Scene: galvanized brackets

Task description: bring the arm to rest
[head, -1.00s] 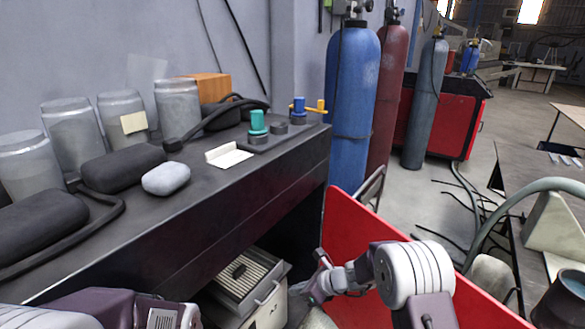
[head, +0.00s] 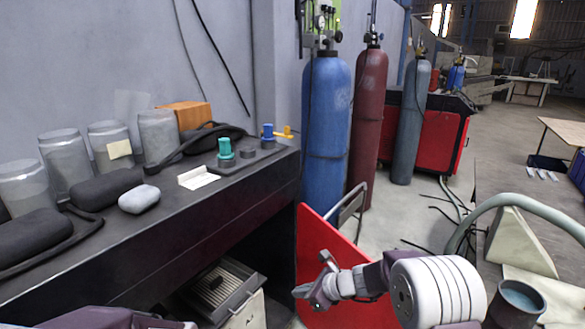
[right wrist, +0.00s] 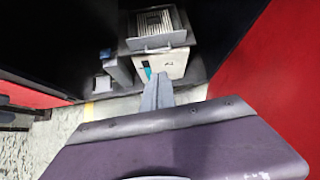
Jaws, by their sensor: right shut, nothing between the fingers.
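My right gripper (head: 303,291) is in the lower middle of the head view, in front of the red panel and to the right of the dark bench. In the right wrist view its fingers (right wrist: 158,92) are together, with nothing between them. The fingers point toward a pale box with a ribbed tray on top, and they look clear of it. Part of my left arm shows at the bottom left of the head view; its gripper is out of the picture.
The dark bench (head: 105,245) carries several jars, black pads and a teal-topped piece (head: 225,148). A red panel (head: 335,270) stands beyond my right gripper. A blue cylinder (head: 325,130) stands behind.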

